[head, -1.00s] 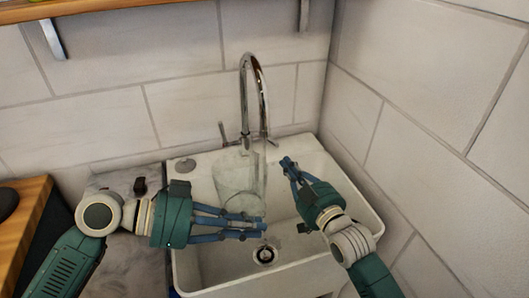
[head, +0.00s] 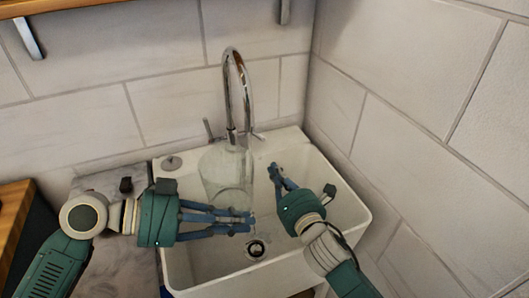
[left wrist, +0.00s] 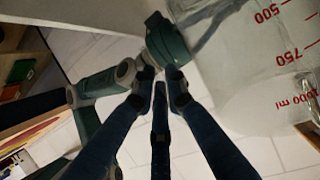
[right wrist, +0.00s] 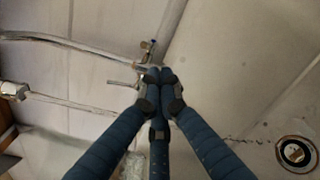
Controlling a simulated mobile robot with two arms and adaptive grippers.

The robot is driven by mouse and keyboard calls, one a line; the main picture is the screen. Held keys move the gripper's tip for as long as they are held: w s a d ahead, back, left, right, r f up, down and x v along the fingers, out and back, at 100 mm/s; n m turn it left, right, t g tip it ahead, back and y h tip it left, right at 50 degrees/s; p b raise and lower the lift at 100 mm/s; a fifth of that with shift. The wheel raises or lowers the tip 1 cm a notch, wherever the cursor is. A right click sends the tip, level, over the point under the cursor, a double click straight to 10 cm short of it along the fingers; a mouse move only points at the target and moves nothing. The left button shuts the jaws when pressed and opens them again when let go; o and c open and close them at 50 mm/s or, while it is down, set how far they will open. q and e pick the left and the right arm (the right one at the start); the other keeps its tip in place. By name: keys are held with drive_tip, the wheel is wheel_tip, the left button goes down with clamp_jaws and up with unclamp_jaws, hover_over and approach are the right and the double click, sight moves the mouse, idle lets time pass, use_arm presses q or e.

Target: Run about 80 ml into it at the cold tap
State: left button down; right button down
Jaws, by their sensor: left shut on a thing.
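The clear jug (head: 222,170) stands out faintly in the head view, under the chrome tap (head: 231,90) and over the sink. Its red marks for 500, 750 and 1000 ml show on the jug wall in the left wrist view (left wrist: 262,75). My left gripper (head: 252,222) is shut on the jug, its fingers passing in front of it. My right gripper (head: 274,170) is right of the jug, its fingers drawn together and empty; in the right wrist view its tips (right wrist: 158,85) are near a tap lever (right wrist: 122,84). I cannot tell the water level or whether water runs.
The white sink (head: 358,208) has a drain (head: 257,248) in its floor. A round grey disc (head: 172,162) sits on its back left corner. Tiled walls close in behind and at the right. A marble counter (head: 100,180) lies at the left.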

drive_tip(key=w+a+n, duration=0.2)
drive_tip(key=w+n, duration=0.3)
drive_tip(key=w, duration=0.4)
drive_tip(key=shift+w+a+f+n+h, duration=0.15)
drive_tip(key=shift+a+f+n+h, duration=0.1)
drive_tip(key=shift+f+n+h, duration=0.05)
